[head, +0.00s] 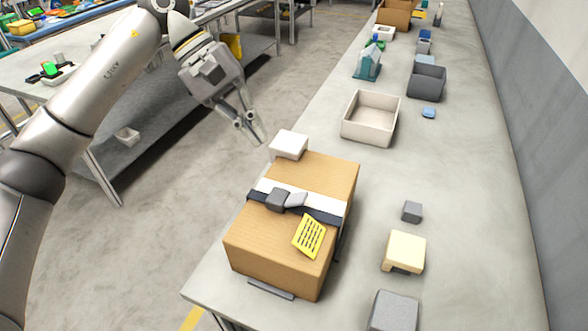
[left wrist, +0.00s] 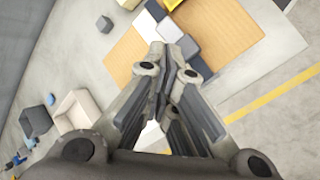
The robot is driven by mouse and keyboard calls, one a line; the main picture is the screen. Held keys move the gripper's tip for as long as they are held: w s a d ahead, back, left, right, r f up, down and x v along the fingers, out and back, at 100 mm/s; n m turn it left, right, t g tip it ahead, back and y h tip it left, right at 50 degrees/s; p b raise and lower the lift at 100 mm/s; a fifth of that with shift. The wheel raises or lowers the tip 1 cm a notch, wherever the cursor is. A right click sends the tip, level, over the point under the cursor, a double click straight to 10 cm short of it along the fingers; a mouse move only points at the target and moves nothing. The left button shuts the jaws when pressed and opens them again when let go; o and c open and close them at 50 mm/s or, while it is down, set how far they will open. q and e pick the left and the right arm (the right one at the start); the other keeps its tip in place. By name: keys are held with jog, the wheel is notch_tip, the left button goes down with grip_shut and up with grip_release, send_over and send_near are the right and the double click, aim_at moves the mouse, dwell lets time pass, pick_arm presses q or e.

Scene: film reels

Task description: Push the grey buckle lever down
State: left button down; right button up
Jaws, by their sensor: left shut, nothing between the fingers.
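A cardboard box (head: 262,243) lies on the long grey table with a black strap (head: 322,216) across its top. On the strap is a buckle with a dark grey body (head: 277,199) and a lighter grey lever (head: 297,200) beside it. The lever looks tilted, but its exact angle is hard to tell. My left gripper (head: 255,138) is shut and empty, in the air beyond the box's far left corner, apart from the buckle. In the left wrist view, the shut fingers (left wrist: 171,65) partly cover the box (left wrist: 222,28) and strap area. My right gripper is in neither view.
A white block (head: 289,144) stands by the box's far edge. An open beige bin (head: 369,131), a small grey cube (head: 412,211) and a cream block (head: 404,250) stand on the table.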

pick_arm(q)
jog(key=r+m+p, duration=0.1)
jog(key=m, duration=0.4)
jog(key=m+p, duration=0.2)
jog(key=p, duration=0.4)
send_near(296, 199)
jog(key=d+f, duration=0.4)
jog(key=shift+w+d+f, duration=0.15)
jog(key=shift+w+d, duration=0.15)
jog(key=shift+d, duration=0.05)
jog(key=shift+d+f, duration=0.3)
jog(key=shift+f, duration=0.3)
